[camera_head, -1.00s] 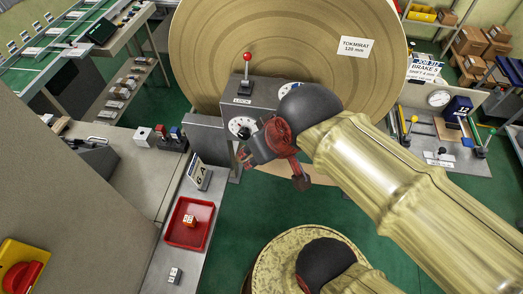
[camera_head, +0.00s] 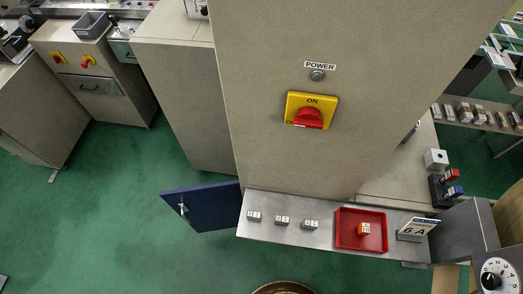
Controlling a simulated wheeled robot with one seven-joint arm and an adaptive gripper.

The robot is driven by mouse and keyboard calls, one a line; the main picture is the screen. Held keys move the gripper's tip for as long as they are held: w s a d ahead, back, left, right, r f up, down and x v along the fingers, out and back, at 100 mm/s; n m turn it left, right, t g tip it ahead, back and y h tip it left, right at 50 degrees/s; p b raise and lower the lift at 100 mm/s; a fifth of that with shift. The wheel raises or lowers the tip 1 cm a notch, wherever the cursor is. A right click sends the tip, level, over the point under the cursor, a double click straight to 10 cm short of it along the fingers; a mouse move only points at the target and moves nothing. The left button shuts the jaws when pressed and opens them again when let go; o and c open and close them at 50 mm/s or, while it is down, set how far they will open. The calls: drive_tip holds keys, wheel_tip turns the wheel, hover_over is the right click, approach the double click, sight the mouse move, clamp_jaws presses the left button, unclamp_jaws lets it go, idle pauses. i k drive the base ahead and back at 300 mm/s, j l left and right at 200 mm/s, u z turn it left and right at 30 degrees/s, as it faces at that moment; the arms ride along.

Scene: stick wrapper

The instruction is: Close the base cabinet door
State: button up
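The base cabinet door (camera_head: 204,207) is a dark blue panel low down, left of the grey shelf. It stands open, swung out to the left over the green floor. A small light handle (camera_head: 183,208) shows near its left end. The door's right edge meets the base below the tall beige cabinet (camera_head: 270,130). The inside of the base cabinet is hidden under the shelf. My gripper is not in the current view.
A red power switch (camera_head: 308,118) is above. Green floor (camera_head: 110,225) is clear left of the door.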

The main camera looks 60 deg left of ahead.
sight(216, 207)
drive_tip(key=u, duration=3.05)
drive_tip(key=i+u, duration=0.4)
drive_tip(key=i, duration=0.2)
